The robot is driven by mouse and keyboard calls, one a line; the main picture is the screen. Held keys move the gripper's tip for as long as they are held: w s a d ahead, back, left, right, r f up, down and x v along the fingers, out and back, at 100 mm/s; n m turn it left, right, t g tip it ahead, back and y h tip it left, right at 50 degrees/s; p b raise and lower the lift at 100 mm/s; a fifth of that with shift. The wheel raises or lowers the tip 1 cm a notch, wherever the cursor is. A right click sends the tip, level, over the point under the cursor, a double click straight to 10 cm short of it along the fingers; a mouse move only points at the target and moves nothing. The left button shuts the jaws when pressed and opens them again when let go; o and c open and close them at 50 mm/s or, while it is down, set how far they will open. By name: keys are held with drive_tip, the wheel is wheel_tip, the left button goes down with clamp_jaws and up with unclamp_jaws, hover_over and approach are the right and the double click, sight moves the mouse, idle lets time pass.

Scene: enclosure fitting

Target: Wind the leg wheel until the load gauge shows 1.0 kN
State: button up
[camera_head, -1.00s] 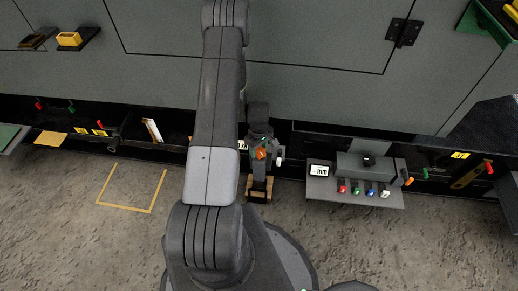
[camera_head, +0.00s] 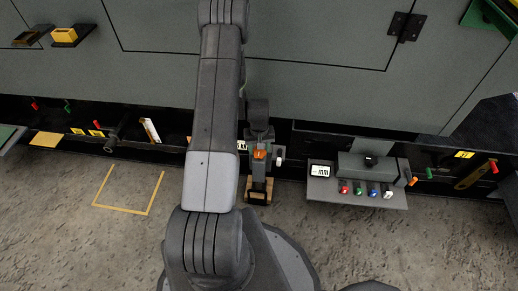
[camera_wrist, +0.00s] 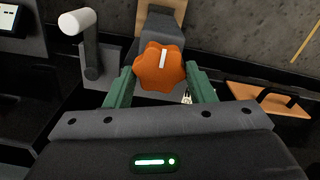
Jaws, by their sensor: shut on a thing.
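The leg wheel is an orange lobed knob (camera_wrist: 160,68) with a white mark, and it also shows small in the head view (camera_head: 259,154). My gripper (camera_wrist: 160,76) is shut on it, with one green finger on each side. The white mark points nearly straight up in the wrist view. The load gauge (camera_head: 242,146) shows left of the wheel, partly hidden behind my arm; only the end of its text, "kN", can be made out, and the full reading is hidden. The leg stands over a wooden block (camera_head: 258,190).
A crank with a white handle (camera_wrist: 77,22) is close beside the wheel. A grey panel (camera_head: 330,196) with an mm display (camera_head: 320,170) and several coloured knobs stands to the right. A yellow floor outline (camera_head: 123,209) lies left on clear floor.

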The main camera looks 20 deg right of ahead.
idle(0.5)
drive_tip(key=o, duration=1)
drive_tip(key=shift+c, duration=0.2)
wheel_tip(320, 180, up, 14)
drive_tip(key=p, duration=0.3)
drive_tip(key=shift+f, duration=0.15)
wheel_tip(320, 180, down, 14)
drive_tip(key=b, duration=0.3)
drive_tip(key=shift+r, duration=0.2)
